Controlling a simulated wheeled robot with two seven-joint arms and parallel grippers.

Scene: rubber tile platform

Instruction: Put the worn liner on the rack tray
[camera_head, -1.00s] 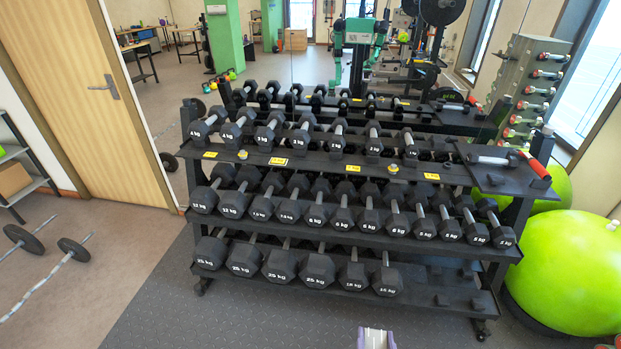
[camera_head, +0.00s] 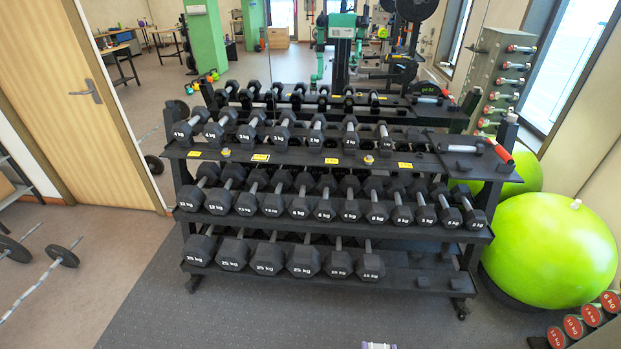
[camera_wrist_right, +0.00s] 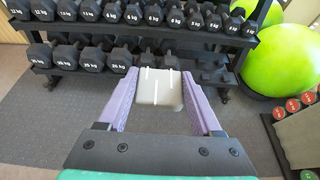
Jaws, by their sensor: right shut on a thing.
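My right gripper (camera_wrist_right: 160,98) has purple fingers and is shut on a pale, off-white block with light ridges, which looks like the worn liner (camera_wrist_right: 158,92). It is held over the grey floor, in front of the dumbbell rack. In the head view only the tip of the gripper and the liner (camera_head: 378,346) shows at the bottom edge. The rack tray appears to be the flat black tray (camera_head: 440,161) at the right end of the rack's top shelf. A grey cylinder (camera_head: 462,148) lies on it. My left gripper is out of view.
The black rack (camera_head: 330,232) carries several dumbbells on its tiers. A red-handled piece (camera_head: 500,151) sits at its right end. Green balls (camera_head: 550,250) stand right of it. Red-ended dumbbells (camera_head: 590,318) are at lower right. The floor (camera_head: 250,310) in front is clear.

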